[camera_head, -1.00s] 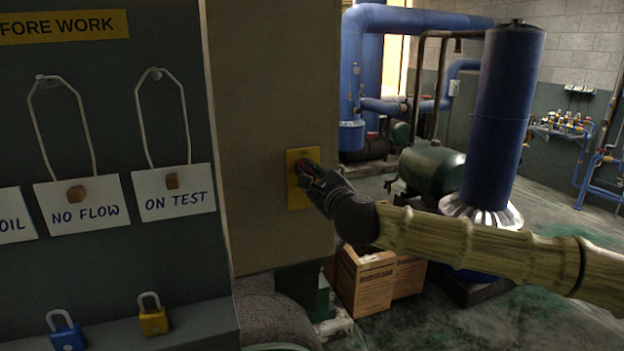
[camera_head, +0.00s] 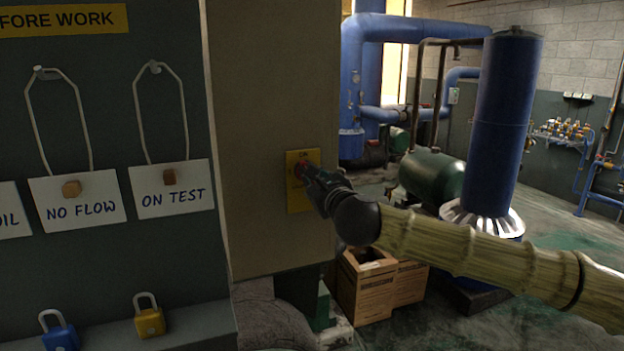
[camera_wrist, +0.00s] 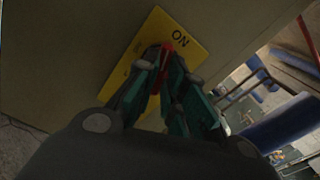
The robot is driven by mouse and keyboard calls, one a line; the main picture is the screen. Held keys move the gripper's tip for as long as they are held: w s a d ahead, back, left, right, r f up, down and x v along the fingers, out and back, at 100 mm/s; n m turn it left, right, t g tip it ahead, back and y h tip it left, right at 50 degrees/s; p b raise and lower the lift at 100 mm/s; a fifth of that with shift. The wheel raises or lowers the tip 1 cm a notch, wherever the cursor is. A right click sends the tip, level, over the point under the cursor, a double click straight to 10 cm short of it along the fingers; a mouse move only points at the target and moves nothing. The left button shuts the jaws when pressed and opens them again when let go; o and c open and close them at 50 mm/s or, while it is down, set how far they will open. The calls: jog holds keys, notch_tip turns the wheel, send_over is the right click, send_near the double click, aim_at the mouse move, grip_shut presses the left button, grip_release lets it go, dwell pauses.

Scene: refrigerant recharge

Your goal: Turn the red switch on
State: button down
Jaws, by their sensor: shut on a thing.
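The red switch (camera_head: 301,170) sits on a yellow plate (camera_head: 302,204) fixed to the tan wall panel. In the wrist view the red switch (camera_wrist: 179,43) shows between and just beyond my fingertips, and the yellow plate (camera_wrist: 190,28) carries the word "ON" near its upper edge. My gripper (camera_head: 310,174) meets the switch from the right. In the wrist view my gripper (camera_wrist: 165,58) has its fingers closed together on the red switch. The fingers hide most of the switch, so its exact turn angle cannot be told.
At left, a dark board holds hanging tags (camera_head: 172,188) and padlocks (camera_head: 150,320). Cardboard boxes (camera_head: 366,290) stand on the floor below my arm. A blue cylinder (camera_head: 505,120) and a green tank (camera_head: 432,178) stand behind at right.

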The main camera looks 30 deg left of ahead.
jog(key=shift+f, duration=0.25)
jog(key=shift+m+b, duration=0.95)
jog(key=shift+m, duration=0.55)
jog(key=c, duration=1.6)
grip_release()
jog(key=shift+r, duration=0.2)
jog(key=shift+s, duration=0.1)
jog(key=b+v, duration=0.1)
jog(key=v, duration=0.8)
